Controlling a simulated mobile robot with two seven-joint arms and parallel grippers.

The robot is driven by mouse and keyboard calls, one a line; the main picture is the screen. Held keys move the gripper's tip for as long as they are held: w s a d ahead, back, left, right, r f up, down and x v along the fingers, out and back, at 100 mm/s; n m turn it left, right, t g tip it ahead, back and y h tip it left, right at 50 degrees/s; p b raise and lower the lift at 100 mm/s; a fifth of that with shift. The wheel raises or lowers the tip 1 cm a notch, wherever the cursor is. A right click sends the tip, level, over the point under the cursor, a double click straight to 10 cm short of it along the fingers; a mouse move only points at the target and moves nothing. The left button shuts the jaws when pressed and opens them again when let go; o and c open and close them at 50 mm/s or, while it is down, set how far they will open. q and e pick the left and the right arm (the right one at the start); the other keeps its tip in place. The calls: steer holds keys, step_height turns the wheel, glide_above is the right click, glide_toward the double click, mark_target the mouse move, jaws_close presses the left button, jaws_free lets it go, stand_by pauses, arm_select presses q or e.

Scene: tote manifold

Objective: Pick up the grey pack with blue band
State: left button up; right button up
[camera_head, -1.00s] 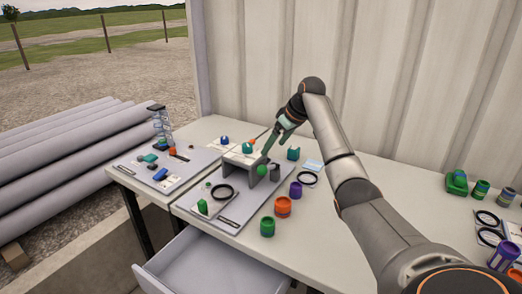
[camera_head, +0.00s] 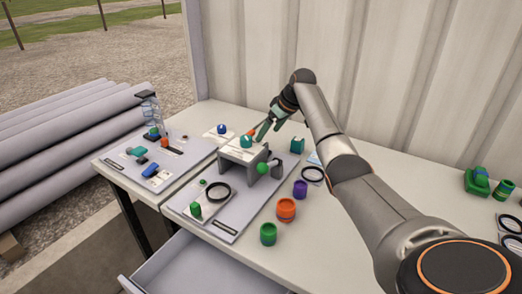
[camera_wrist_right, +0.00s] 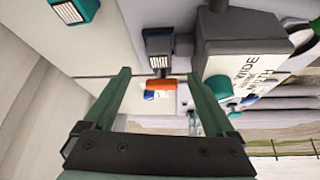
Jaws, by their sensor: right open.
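I cannot clearly make out a grey pack with a blue band in either view. A small blue item (camera_head: 222,129) lies on a white card at the back of the table, too small to tell its shape. My right gripper (camera_head: 258,134) is open behind the grey stand (camera_head: 250,172), its fingers pointing down and left. In the right wrist view, the open fingers (camera_wrist_right: 158,76) have an orange cylinder (camera_wrist_right: 160,84) showing between them, with a small blue and white patch (camera_wrist_right: 158,97) beside it. Nothing is gripped. My left gripper is not in view.
Purple (camera_head: 300,189), orange (camera_head: 286,210) and green (camera_head: 268,234) containers stand in front. The corrugated wall (camera_head: 400,80) rises behind.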

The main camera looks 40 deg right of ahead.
mark_target(261, 143)
steer(key=shift+b+x, duration=0.8)
steer(key=shift+x, duration=2.45)
jaws_close()
